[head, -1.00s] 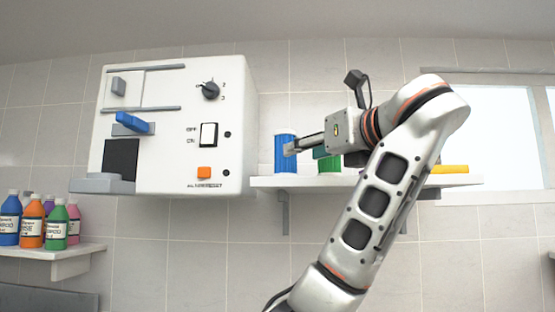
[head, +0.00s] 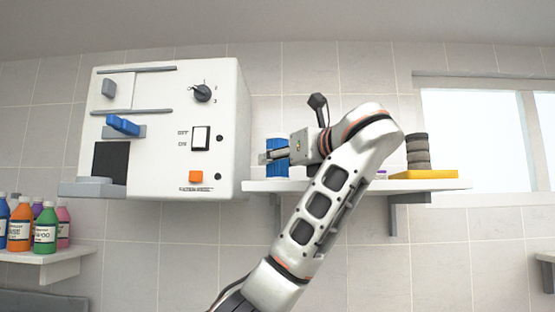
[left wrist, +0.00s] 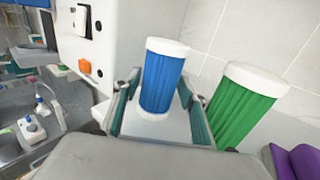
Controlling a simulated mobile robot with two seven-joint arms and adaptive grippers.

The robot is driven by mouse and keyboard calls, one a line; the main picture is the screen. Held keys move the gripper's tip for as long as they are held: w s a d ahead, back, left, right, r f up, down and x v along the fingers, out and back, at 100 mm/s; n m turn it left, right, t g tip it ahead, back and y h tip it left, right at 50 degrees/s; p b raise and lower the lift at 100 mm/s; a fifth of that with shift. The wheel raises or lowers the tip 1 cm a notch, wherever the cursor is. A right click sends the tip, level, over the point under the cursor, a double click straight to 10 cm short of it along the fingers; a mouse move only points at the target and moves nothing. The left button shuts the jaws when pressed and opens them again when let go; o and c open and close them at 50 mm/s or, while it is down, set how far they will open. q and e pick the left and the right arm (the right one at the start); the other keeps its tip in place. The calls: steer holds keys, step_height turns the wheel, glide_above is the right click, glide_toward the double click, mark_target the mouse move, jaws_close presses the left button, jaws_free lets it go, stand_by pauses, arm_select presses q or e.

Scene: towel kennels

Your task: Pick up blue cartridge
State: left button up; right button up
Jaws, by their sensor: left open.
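The blue cartridge (head: 277,171) stands upright on the wall shelf beside the white machine, partly covered by my left gripper (head: 266,157) in the head view. In the left wrist view the blue cartridge (left wrist: 161,80), with white end caps, stands between the two spread fingers of my left gripper (left wrist: 158,98). The gripper is open, and a gap shows around the cartridge, so it is not clamped. My right gripper is not in view.
A green cartridge (left wrist: 238,108) stands close to the right finger, with a purple item (left wrist: 294,160) beyond it. The white machine (head: 220,110) is just left of the shelf (head: 350,185). A dark stack on a yellow base (head: 430,174) sits at the shelf's right.

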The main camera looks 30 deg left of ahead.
arm_select(q)
steer(key=c, duration=0.8)
steer(key=shift+r, duration=0.1)
